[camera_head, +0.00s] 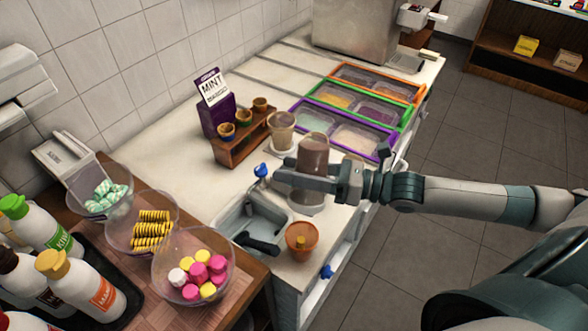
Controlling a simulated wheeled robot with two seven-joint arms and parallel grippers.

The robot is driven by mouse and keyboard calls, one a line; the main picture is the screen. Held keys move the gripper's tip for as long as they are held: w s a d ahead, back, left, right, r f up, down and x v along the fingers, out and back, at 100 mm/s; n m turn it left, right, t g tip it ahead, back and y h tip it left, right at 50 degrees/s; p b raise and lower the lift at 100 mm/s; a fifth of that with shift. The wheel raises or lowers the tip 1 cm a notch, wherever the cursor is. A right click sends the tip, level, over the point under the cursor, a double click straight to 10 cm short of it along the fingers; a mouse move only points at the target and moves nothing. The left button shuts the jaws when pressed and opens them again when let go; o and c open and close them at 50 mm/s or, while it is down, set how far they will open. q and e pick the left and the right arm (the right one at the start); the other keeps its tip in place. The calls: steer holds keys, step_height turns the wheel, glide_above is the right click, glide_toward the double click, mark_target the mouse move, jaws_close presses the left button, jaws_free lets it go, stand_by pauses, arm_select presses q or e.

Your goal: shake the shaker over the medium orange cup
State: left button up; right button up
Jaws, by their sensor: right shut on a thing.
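My right gripper (306,176) comes in from the right and is shut on a shaker (314,153), a clear cylinder with brown contents. It holds the shaker about upright, above the counter. A round greyish clear thing (307,204) shows just below the gripper; I cannot tell whether it is a separate holder. An orange cup (301,240) stands on the counter near its front edge, below the shaker in the picture, with something yellow inside. The shaker does not appear directly over this cup. My left gripper is not in view.
A sink (245,222) lies left of the orange cup. Another clear shaker (281,130) stands behind. A wooden rack (245,140) holds small cups. Clear bowls of toppings (171,273) and sauce bottles (85,285) fill the lower left. Colour-framed bins (352,110) line the back counter.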

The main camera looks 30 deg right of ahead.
mark_target(297, 158)
steer(key=shift+r+p, duration=1.1)
steer(key=shift+r, duration=0.55)
step_height(297, 158, down, 7)
steer(key=b, duration=0.5)
steer(key=shift+r, duration=0.1)
steer(key=shift+s+d+r+p, duration=0.1)
steer(key=shift+d+r+p, duration=0.05)
steer(key=shift+r+p, duration=2.95)
steer(key=shift+r+b, duration=0.6)
steer(key=shift+f, duration=0.1)
step_height(297, 158, down, 8)
steer(key=b, duration=0.6)
